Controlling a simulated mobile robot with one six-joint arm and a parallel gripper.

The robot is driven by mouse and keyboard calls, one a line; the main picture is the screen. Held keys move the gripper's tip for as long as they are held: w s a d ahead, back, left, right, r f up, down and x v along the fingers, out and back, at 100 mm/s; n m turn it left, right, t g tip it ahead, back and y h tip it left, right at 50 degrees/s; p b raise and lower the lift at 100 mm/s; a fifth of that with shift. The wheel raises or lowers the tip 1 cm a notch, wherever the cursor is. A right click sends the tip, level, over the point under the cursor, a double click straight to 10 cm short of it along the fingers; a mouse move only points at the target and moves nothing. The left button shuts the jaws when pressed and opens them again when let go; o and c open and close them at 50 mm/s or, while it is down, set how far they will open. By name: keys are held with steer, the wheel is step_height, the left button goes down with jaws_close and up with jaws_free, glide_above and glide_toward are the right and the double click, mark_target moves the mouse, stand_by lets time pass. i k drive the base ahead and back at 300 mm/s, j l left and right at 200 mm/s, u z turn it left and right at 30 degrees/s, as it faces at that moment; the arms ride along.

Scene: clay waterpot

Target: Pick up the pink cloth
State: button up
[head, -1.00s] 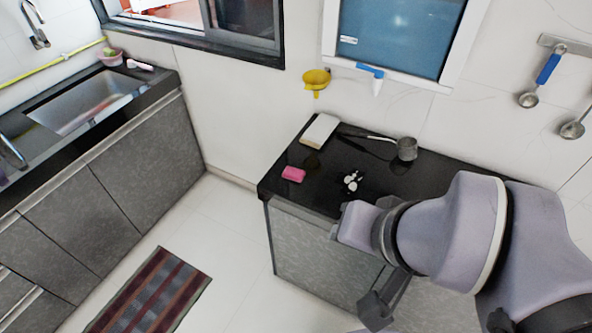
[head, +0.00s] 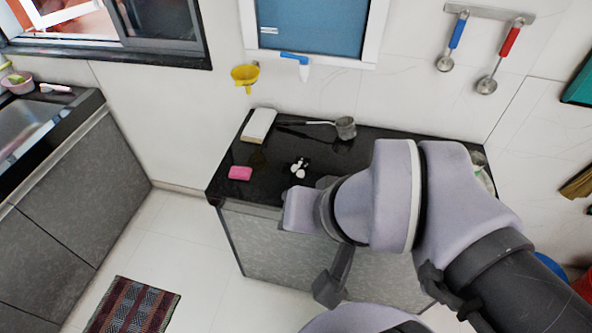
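The pink cloth (head: 240,173) is a small folded-looking block lying flat near the front left corner of the black countertop (head: 226,192). My gripper (head: 330,288) shows only as a dark grey part hanging below my arm, in front of the counter's grey front. It is to the right of the cloth and lower in the picture, apart from it. Its fingertips are not clear, so I cannot tell whether it is open or shut.
On the counter are a white block (head: 259,125), a ladle-like pot (head: 345,128) and small white pieces (head: 299,168). My arm hides the counter's right part. A striped mat (head: 133,306) lies on the floor.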

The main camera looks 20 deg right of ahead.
mark_target(238, 173)
steer(key=i+j+z, duration=0.3)
steer(key=j+z, duration=0.15)
steer(key=i+j+z, duration=0.25)
steer(key=j+z, duration=0.2)
steer(key=j, duration=0.25)
steer(key=i+j+z, duration=0.1)
steer(key=j+z, duration=0.35)
steer(key=j, duration=0.2)
steer(key=j+z, duration=0.45)
steer(key=j, duration=0.2)
steer(key=k+j+z, duration=0.1)
steer(key=j+z, duration=0.35)
steer(key=j, duration=0.25)
